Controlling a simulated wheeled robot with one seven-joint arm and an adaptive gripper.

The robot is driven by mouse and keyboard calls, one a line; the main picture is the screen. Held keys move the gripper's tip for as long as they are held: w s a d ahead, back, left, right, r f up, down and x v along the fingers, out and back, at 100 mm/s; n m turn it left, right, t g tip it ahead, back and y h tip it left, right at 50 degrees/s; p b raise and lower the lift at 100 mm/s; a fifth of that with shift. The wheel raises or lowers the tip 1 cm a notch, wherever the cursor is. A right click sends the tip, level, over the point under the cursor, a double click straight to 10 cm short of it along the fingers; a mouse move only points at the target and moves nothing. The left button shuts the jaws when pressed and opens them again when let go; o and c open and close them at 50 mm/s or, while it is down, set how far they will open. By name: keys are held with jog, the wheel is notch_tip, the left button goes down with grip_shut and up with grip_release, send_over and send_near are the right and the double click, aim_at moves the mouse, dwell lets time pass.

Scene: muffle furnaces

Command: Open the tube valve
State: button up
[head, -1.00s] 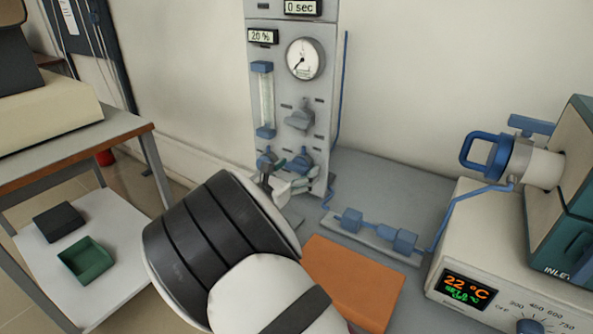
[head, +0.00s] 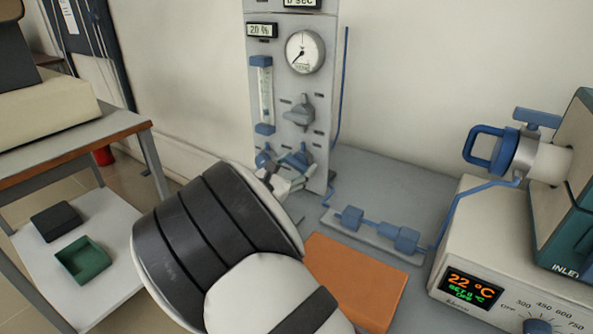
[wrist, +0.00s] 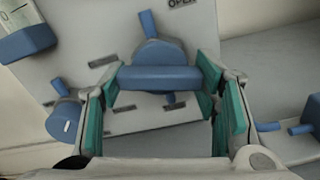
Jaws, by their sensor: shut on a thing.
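The blue valve (head: 301,157) sits low on the grey gas panel (head: 322,100), on its right side. In the wrist view its wide handle (wrist: 160,77) lies roughly level across the picture, with a round blue body behind it. My gripper (wrist: 161,84) has its teal-padded fingers at both ends of this handle and is shut on it. In the head view my gripper (head: 287,180) is at the panel's lower edge, partly hidden by my arm. An "OPEN" label (wrist: 182,3) shows above the valve, to the right.
A second blue knob (wrist: 66,118) is close on the left. A flowmeter (head: 264,95), a dial gauge (head: 305,52) and a grey knob (head: 300,112) are above. Blue tubing with fittings (head: 378,229) and an orange block (head: 355,280) lie on the bench; the furnace (head: 475,260) stands right.

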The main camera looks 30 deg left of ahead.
jog(key=m+b, duration=0.3)
jog(key=shift+f+m, duration=0.1)
jog(key=shift+m, duration=0.3)
jog(key=m+b, duration=0.3)
jog(key=shift+a+m+b, duration=0.1)
jog(key=shift+m+b, duration=0.2)
jog(key=shift+b, duration=0.05)
jog(key=m+b, duration=0.5)
jog(key=b, duration=0.2)
jog(key=m+b, duration=0.2)
jog(key=b, duration=0.1)
jog(key=shift+b, duration=0.3)
jog(key=shift+r+m, duration=0.2)
jog(key=shift+m, duration=0.1)
jog(key=o, duration=1.2)
jog(key=shift+c, duration=0.2)
jog(key=shift+r+n+p, duration=0.2)
jog(key=shift+n+p, duration=0.2)
jog(key=shift+p, duration=0.1)
